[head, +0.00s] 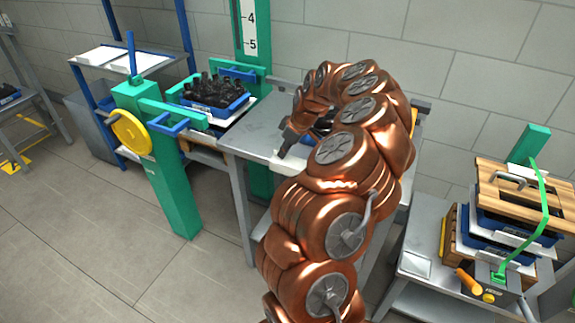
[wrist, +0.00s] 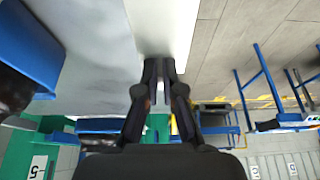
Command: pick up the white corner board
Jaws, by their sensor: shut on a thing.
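The white corner board (wrist: 163,25) shows at the top middle of the wrist view as a pale strip along the edge of the grey table. My gripper (wrist: 163,66) is shut on its near edge, with both fingertips close together. In the head view the white corner board (head: 290,167) is a small pale piece at the table's front edge, partly behind my copper arm. My gripper (head: 281,151) points down at it there. I cannot tell whether the board rests on the table or is lifted clear.
A cart with stacked crates and a wooden board (head: 520,190) stands at the right. Open floor lies at front left.

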